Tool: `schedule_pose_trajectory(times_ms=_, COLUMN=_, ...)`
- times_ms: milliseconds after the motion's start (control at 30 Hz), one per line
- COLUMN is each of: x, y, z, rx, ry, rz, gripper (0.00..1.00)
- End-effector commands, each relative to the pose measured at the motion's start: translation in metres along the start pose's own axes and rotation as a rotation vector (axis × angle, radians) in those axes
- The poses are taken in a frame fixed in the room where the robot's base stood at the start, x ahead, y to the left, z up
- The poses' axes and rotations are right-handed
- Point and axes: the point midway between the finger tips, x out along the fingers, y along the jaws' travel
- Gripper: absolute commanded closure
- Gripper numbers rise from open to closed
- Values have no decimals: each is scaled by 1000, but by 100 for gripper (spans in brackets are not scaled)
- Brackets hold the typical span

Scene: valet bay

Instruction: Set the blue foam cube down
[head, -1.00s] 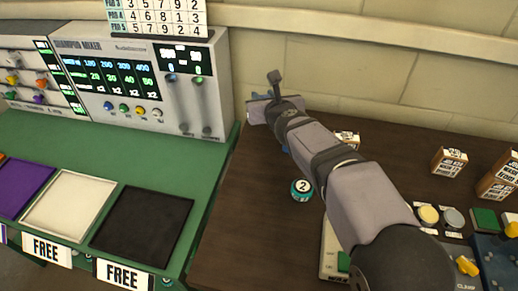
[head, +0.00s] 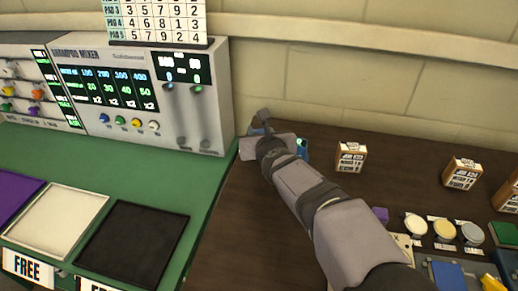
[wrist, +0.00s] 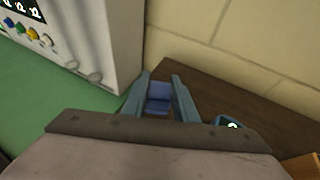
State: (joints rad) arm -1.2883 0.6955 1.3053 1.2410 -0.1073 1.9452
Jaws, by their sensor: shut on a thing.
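The blue foam cube (wrist: 158,96) shows in the wrist view between the two fingers of my gripper (wrist: 160,82), which is shut on it. Behind the cube is the dark brown tabletop (wrist: 205,95). I cannot tell whether the cube touches it. In the head view my gripper (head: 258,128) is at the back left of the brown table, just right of the mixer cabinet, and my wrist hides most of the fingers and the cube.
The grey mixer cabinet (head: 190,120) stands close on the left, on a green counter. A small dark device with a teal light (head: 302,147) is right of my wrist. Brown boxes (head: 351,157) (head: 462,173) stand farther right. The stone wall is behind.

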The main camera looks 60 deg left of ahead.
Motion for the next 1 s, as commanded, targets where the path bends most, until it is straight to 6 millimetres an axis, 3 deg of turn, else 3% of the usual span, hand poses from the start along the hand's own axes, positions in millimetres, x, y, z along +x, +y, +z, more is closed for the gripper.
schedule_pose_trajectory(times_ms=267, x=2, y=0, z=-5, rx=0, ry=0, rz=0, gripper=95)
schedule_pose_trajectory(times_ms=600, x=15, y=0, z=-35, rx=-1, ry=0, rz=0, gripper=95)
schedule_pose_trajectory(times_ms=1000, x=15, y=0, z=-37, rx=0, ry=0, rz=0, gripper=95)
